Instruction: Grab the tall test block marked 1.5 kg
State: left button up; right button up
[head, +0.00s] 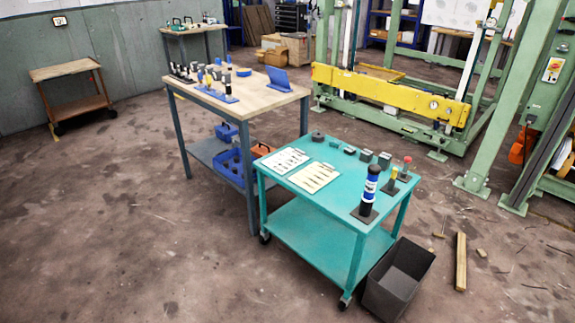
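A teal cart (330,208) stands in front of me. A tall dark cylinder with a blue and white label (370,184) stands upright on a dark square base at its near right corner. Several small dark blocks (366,155) stand in a row along the cart's far edge. A red-topped piece (406,166) and a smaller yellow and dark piece (392,181) stand at its right side. The markings are too small to read, so I cannot tell which one is marked 1.5 kg. Neither of my grippers is in view.
Two sheets (314,177) and a dark round disc (317,136) lie on the cart. A wooden workbench (265,98) stands behind left. A dark open bin (398,278) and a wooden beam (461,262) are on the floor at right. The floor at front left is clear.

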aim_at(385, 159)
jog(key=i+l+z, duration=0.25)
jog(key=i, duration=0.4)
jog(key=i+l+z, duration=0.25)
jog(key=i, duration=0.4)
jog(key=j, duration=0.1)
